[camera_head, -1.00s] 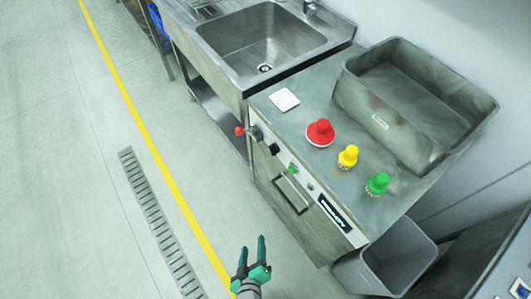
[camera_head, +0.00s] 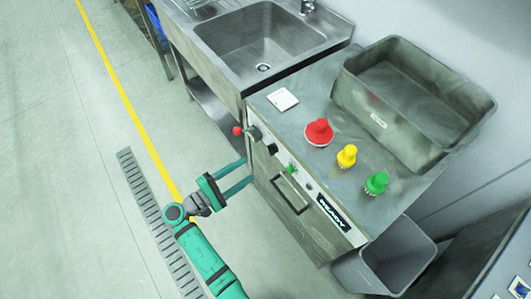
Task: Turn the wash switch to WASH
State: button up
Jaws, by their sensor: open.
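The dosing cabinet's front panel carries a row of small controls. A black knob (camera_head: 272,149) sits near its left end and may be the wash switch; its markings are too small to read. To its left is a valve or lever with a red ball end (camera_head: 238,131). A small green button (camera_head: 291,169) is to its right. My gripper (camera_head: 247,170) is open and empty. Its two green fingers point right toward the cabinet front, left of and below the black knob. In this view the fingertips overlap the cabinet's edge; I cannot tell whether they touch it.
A display reading READY (camera_head: 333,212) and a drawer-like handle (camera_head: 290,195) are on the front. Red (camera_head: 319,132), yellow (camera_head: 347,156) and green (camera_head: 376,183) knobbed items and a grey tub (camera_head: 352,88) stand on top. A bin (camera_head: 392,262) stands right. Floor at left is clear.

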aim_at(272, 149)
jog(key=r+x, duration=0.2)
jog(key=x, duration=0.8)
jog(key=shift+w+d+h, duration=0.2)
jog(key=shift+d+h, duration=0.15)
jog(key=shift+h, duration=0.05)
jog(key=shift+m, duration=0.3)
jog(key=c, duration=1.1)
